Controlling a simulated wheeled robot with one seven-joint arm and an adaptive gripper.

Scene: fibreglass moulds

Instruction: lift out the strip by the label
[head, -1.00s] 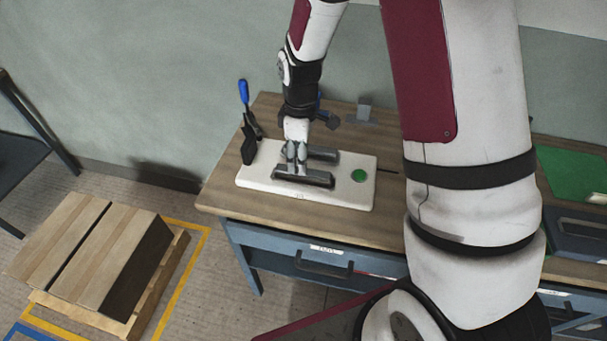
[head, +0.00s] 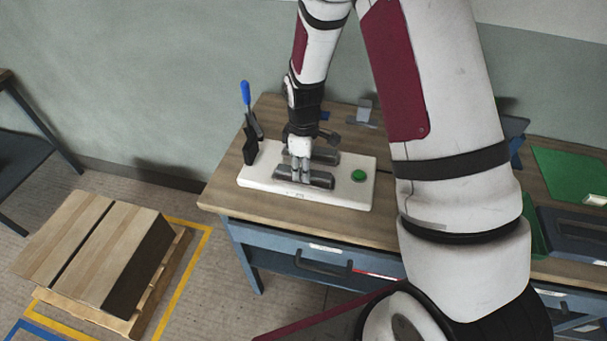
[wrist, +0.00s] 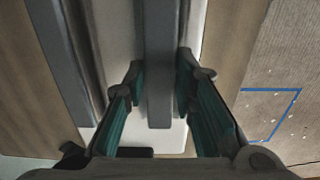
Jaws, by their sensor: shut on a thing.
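A white fixture plate (head: 352,198) lies on the wooden bench and bears two dark grey strips, one behind the other. The front strip (head: 322,179) is nearest the plate's front edge, below the rear strip (head: 328,157). My gripper (head: 301,180) points down and is shut on the front strip. In the wrist view, its teal-padded fingers (wrist: 155,90) stand on either side of this strip (wrist: 160,50), with the rear strip (wrist: 66,50) to the left. I cannot tell whether the held strip is clear of the plate. A small mark shows on the plate's front edge, too small to read.
A green round button (head: 358,175) is on the plate's right. A blue-handled clamp (head: 249,125) stands at its left end. A grey bracket (head: 365,112) is behind. A green mat (head: 570,172) lies far right. Boxes (head: 85,245) sit on a floor pallet.

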